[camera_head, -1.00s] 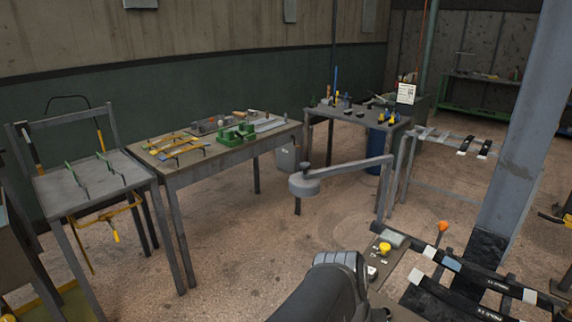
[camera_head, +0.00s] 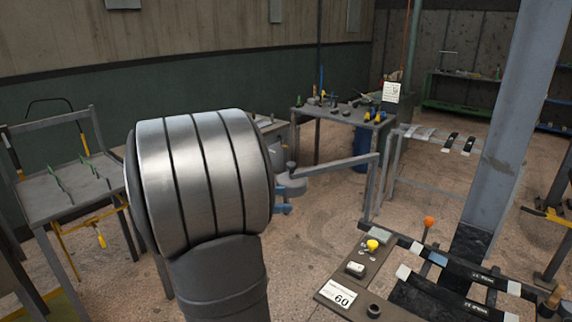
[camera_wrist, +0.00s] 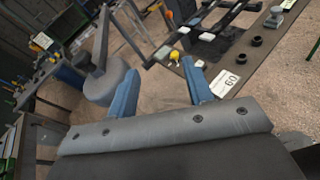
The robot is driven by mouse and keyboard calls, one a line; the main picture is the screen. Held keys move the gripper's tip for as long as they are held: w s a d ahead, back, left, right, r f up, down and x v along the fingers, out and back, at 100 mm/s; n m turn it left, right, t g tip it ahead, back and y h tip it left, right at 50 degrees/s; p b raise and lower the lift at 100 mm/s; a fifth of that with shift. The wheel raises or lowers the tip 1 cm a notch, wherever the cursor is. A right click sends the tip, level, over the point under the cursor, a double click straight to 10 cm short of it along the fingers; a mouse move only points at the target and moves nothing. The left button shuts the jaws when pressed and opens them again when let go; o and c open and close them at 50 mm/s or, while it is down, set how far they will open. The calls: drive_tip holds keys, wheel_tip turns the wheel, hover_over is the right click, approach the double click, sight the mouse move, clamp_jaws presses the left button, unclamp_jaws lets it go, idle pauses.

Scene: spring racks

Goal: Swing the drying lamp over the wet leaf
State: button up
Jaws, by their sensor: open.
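The drying lamp is a grey round head (camera_head: 292,186) on a flat swing arm (camera_head: 338,168) fixed to a post on its right. In the wrist view the lamp head (camera_wrist: 103,84) is left of my gripper (camera_wrist: 160,88), close to its left finger; I cannot tell if they touch. My gripper's blue fingers are spread with nothing between them. In the head view only a bit of blue gripper (camera_head: 283,208) shows below the lamp head. Dark leaves with white ends lie at the right; one has a pale blue patch (camera_head: 438,259), and I cannot tell if this is the wet one.
A rack with more leaves (camera_head: 440,138) stands behind. A grey pillar (camera_head: 507,130) rises at the right. Open floor lies between.

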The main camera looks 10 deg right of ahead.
sight(292, 163)
drive_tip(key=w+a+r+n+t+h, duration=0.25)
drive_tip(key=w+a+n+t, duration=0.2)
drive_tip(key=a, duration=0.65)
drive_tip(key=shift+y, duration=0.35)
drive_tip(key=x, duration=1.7)
drive_tip(key=shift+w+d+r, duration=0.15)
drive_tip(key=shift+d+r, duration=0.05)
drive_tip(key=shift+r, duration=0.15)
clamp_jaws()
